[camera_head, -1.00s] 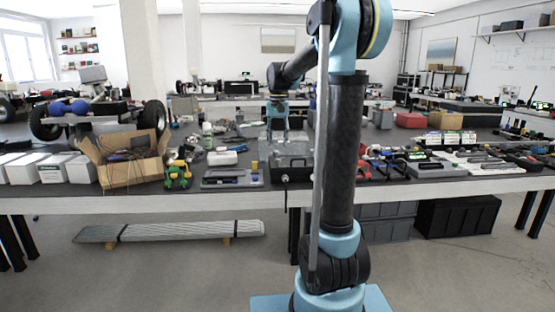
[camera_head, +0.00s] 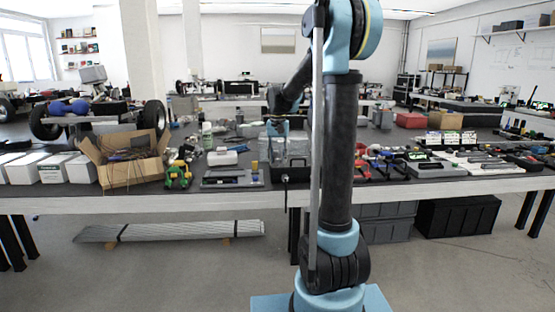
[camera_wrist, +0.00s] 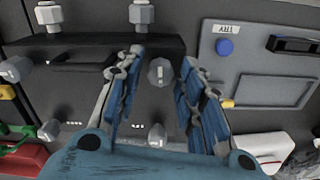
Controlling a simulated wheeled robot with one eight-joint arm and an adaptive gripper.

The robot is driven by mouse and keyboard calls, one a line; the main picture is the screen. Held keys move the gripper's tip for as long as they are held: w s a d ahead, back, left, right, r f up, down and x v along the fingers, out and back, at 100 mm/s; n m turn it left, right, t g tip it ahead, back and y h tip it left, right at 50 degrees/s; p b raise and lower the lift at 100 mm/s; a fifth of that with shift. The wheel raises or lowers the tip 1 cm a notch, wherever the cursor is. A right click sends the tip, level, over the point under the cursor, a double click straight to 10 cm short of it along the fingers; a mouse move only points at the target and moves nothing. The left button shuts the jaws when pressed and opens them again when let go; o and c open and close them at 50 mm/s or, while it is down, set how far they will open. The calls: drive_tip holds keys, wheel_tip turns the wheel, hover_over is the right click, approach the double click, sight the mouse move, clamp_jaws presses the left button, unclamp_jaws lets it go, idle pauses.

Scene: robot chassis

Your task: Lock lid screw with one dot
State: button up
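The blue-padded fingers are open on either side, apart from the screw. The screw sits on a dark grey lid surface (camera_wrist: 225,130). Another light knob (camera_wrist: 157,136) lies nearer the palm.
In the wrist view, hex-headed posts (camera_wrist: 142,14) stand at the top left beside a black bar (camera_wrist: 80,48). A panel with a blue button (camera_wrist: 225,47) lies right. In the head view a cardboard box (camera_head: 133,172) and a tool tray (camera_head: 233,178) stand left of the chassis.

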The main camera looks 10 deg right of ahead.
sight(278, 159)
clamp_jaws()
drive_tip(key=shift+m, duration=0.6)
drive_tip(key=shift+o, duration=2.1)
unclamp_jaws()
wheel_tip(278, 159, up, 12)
